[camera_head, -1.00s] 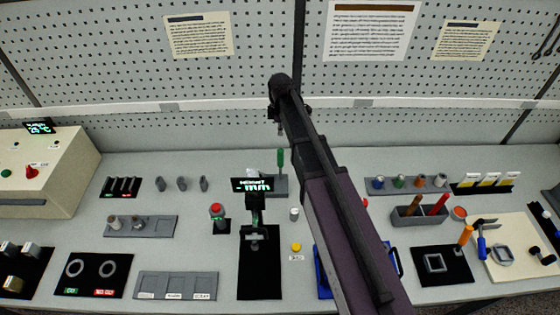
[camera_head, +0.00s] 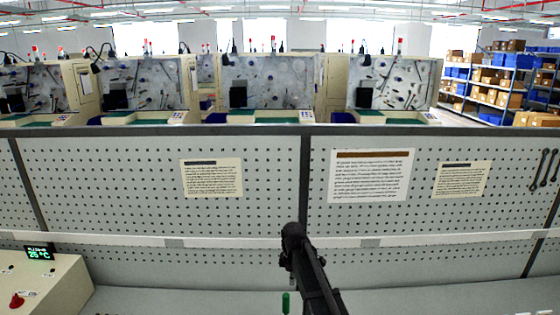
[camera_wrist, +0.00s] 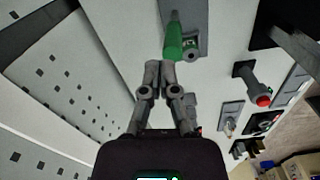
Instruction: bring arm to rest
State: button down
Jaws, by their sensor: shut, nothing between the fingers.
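In the wrist view my gripper (camera_wrist: 159,68) has its two grey fingers together with nothing between them. A green-handled tool (camera_wrist: 173,40) stands in a grey holder (camera_wrist: 197,20) just beyond the fingertips in the picture; I cannot tell how far off it is. The green handle also shows in the head view (camera_head: 286,302) at the bottom edge. My dark arm (camera_head: 310,275) reaches up in front of the pegboard there, and the gripper's fingers cannot be made out in that view.
A perforated pegboard (camera_head: 120,210) with paper notices stands behind the bench (camera_head: 180,301). A beige box (camera_head: 50,285) with a display is at the lower left. In the wrist view a red button (camera_wrist: 263,101) and several small fixtures lie to the right.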

jog(key=s+d+f+m+b, duration=0.4)
jog(key=s+d+m, duration=0.2)
jog(key=s+m, duration=0.2)
jog(key=s+d+f+m+b, duration=0.5)
jog(key=s+d+m, duration=0.2)
jog(key=s, duration=0.4)
jog(key=shift+s+f+m, duration=0.25)
jog(key=shift+s+m, duration=0.05)
jog(key=shift+m, duration=0.2)
